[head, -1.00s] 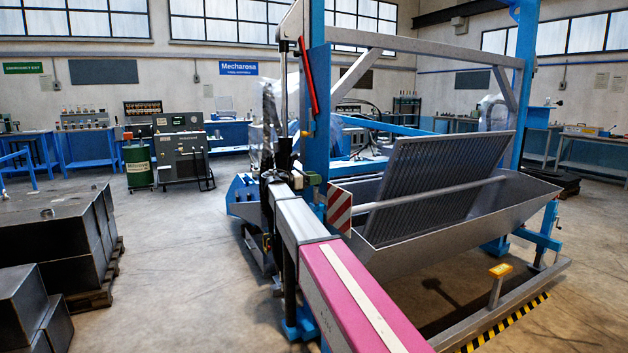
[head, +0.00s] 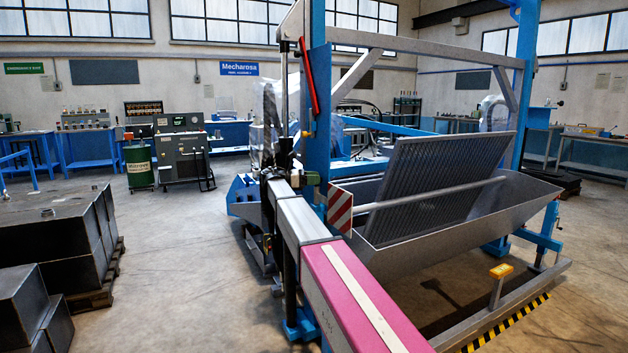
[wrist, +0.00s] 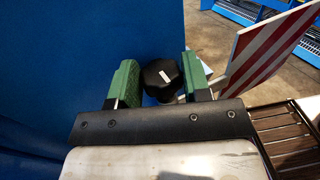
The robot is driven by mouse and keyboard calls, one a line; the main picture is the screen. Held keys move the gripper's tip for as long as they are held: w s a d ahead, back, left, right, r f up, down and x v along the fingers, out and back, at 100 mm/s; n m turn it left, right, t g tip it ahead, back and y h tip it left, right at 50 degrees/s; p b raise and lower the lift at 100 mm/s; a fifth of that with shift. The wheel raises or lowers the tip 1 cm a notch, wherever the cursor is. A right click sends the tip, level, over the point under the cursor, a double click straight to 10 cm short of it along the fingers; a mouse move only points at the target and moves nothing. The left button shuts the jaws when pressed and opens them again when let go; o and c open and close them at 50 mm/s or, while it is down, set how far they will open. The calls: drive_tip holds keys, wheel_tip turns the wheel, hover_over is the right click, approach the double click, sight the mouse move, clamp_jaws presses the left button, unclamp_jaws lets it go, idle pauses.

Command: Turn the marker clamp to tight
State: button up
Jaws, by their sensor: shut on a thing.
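The marker is a plate with red and white diagonal stripes (head: 340,207). It stands beside the blue post in the head view and shows tilted at the upper right of the wrist view (wrist: 268,48). The clamp's black faceted knob (wrist: 160,76) has a small white mark on its face. My gripper (wrist: 159,80) has its green-padded fingers on either side of this knob and is shut on it. The clamp's shaft and the far side of the knob are hidden. In the head view my arm covers much of the clamp area, and the knob cannot be made out.
A blue post (head: 343,120) rises close beside the clamp, and its blue face fills the left of the wrist view. A grey trough (head: 470,235) with a tilted ribbed screen (head: 440,185) lies to the right. Dark blocks (head: 60,240) stand at the left, with open floor between.

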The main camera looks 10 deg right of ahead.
drive_tip(key=o, duration=0.9)
drive_tip(key=shift+o, duration=0.2)
drive_tip(key=w+a, duration=0.1)
drive_tip(key=a, duration=0.9)
drive_tip(key=shift+a, duration=0.4)
